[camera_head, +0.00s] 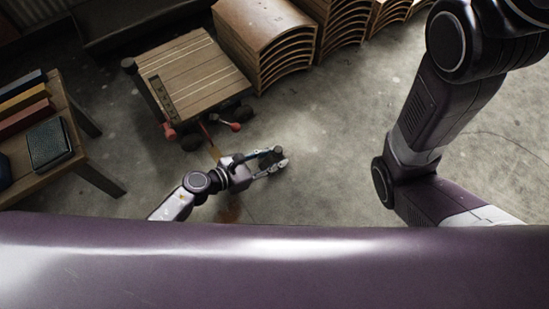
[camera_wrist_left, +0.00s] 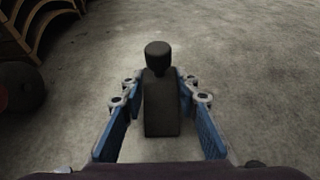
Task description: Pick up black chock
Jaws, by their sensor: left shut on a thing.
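The black chock (camera_wrist_left: 161,108) is a dark block with a rounded knob on top. In the left wrist view it stands between the two blue-padded fingers of my left gripper (camera_wrist_left: 160,97). The fingers are shut on it, one on each side. In the head view my left gripper (camera_head: 273,163) is low over the concrete floor, right of the wheeled cart, with the dark chock small and partly hidden between its fingers. My right arm shows at the right, but its gripper is out of view.
A wooden-topped cart (camera_head: 196,75) with wheels and red pedals stands just behind my left gripper. Stacked curved wooden panels (camera_head: 268,40) line the back. A wooden table (camera_head: 75,148) with colored books stands at the left. Floor to the right is clear.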

